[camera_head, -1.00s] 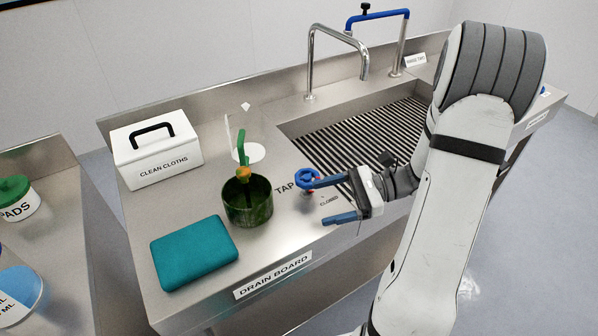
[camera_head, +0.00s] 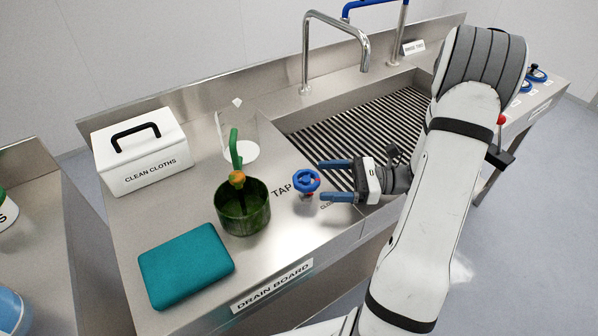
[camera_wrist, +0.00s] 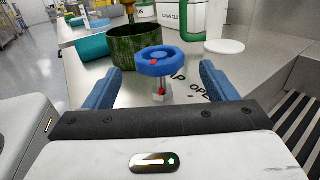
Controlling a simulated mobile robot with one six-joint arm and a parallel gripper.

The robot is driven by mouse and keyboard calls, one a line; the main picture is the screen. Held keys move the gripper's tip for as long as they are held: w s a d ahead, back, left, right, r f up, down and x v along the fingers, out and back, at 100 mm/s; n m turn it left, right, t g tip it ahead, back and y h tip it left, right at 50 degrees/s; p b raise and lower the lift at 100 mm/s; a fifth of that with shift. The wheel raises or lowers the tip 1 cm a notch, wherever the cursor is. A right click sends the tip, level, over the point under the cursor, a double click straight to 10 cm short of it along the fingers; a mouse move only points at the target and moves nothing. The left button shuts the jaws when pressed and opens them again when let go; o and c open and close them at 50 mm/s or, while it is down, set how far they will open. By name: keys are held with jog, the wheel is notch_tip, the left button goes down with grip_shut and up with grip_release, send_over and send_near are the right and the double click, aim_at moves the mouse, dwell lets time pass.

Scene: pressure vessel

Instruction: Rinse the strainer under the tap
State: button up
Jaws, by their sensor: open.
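The strainer may be the dark green pot-like vessel (camera_head: 243,210) on the drain board; a green upright handle (camera_head: 235,148) with an orange joint rises from it. I cannot tell whether these are one piece. The blue tap handwheel (camera_head: 306,181) with a red mark stands on a short stem at the sink's near left corner. It also shows in the wrist view (camera_wrist: 160,61). The silver gooseneck spout (camera_head: 337,40) arches over the slatted sink. My gripper (camera_head: 338,180) is open and empty, just right of the handwheel. In the wrist view the wheel lies ahead, between the blue fingers (camera_wrist: 160,88).
A teal folded cloth or pad (camera_head: 186,264) lies at the front left of the board. A white CLEAN CLOTHS box (camera_head: 140,155) stands behind it. A clear container with a white disc (camera_head: 245,151) is near the spout. A blue-topped pipe (camera_head: 372,7) stands at the back.

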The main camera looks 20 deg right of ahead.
aim_at(300, 180)
jog(key=p+x, duration=0.1)
jog(key=x, duration=0.6)
jog(key=shift+a+r, duration=0.1)
jog(key=shift+a, duration=0.15)
jog(key=shift+c, duration=0.6)
jog(key=c, duration=0.9)
jog(key=shift+s+n+g+y+p, duration=0.15)
jog(key=shift+n+g+p, duration=0.1)
jog(key=shift+n+g, duration=0.85)
jog(key=shift+s+n+g+y+p, duration=0.2)
jog(key=shift+n+g, duration=0.4)
jog(key=shift+g, duration=0.9)
jog(key=shift+w, duration=0.15)
jog(key=o, duration=1)
